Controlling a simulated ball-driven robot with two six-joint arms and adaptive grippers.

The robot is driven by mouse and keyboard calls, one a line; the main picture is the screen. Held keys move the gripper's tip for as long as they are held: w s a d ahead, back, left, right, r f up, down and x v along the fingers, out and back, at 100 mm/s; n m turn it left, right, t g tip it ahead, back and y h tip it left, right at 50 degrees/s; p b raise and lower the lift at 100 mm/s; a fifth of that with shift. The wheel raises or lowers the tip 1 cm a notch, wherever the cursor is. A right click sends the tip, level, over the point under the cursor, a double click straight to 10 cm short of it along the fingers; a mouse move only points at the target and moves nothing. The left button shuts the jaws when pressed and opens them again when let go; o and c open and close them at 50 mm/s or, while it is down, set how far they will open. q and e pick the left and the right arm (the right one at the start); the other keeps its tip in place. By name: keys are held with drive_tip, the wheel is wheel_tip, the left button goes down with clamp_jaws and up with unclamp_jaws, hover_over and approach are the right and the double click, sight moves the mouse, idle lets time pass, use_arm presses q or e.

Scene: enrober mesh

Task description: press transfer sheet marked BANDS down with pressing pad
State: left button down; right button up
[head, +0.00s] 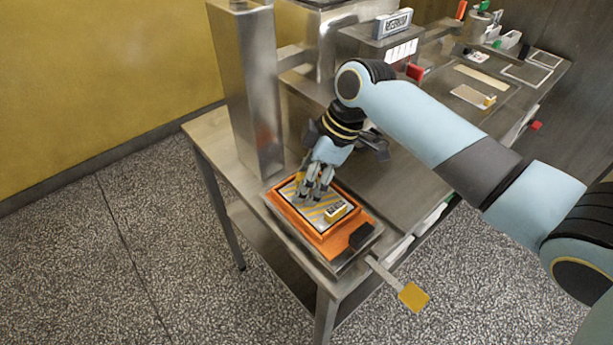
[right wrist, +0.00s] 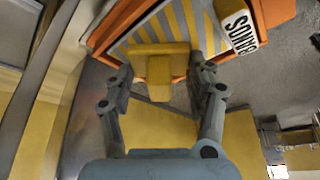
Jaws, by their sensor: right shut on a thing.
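The transfer sheet (head: 318,215), with yellow and grey diagonal stripes, lies flat in an orange frame (head: 292,225) near the table's front corner. My right gripper (head: 316,192) is over the sheet's far part, pointing down, and is shut on the yellow pressing pad (right wrist: 160,72). The pad is close over the striped sheet; I cannot tell whether it touches. In the head view the fingers mostly hide the pad. My left gripper is not in view.
A black block (head: 361,237) sits at the orange frame's near right corner. A yellow-ended lever (head: 413,297) sticks out past the table edge. A tall steel column (head: 247,95) stands close behind the frame. More sheets (head: 470,97) lie farther back on the steel table (head: 405,165).

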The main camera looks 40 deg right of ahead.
drive_tip(key=shift+r+p, duration=2.25)
drive_tip(key=shift+r, duration=1.15)
drive_tip(key=shift+s+d+f+b, duration=0.1)
drive_tip(key=shift+s+f+b, duration=0.25)
drive_tip(key=shift+f, duration=0.65)
drive_tip(key=shift+s+a+f+b, duration=0.1)
drive_tip(key=shift+s+f+b, duration=0.25)
drive_tip(key=shift+f, duration=0.6)
drive_tip(key=shift+s+d+f+b, duration=0.1)
drive_tip(key=shift+s+f+b, duration=0.25)
drive_tip(key=shift+f, duration=0.65)
drive_tip(key=shift+f, duration=0.5)
drive_tip(key=shift+s+f, duration=0.1)
drive_tip(key=shift+s, duration=0.1)
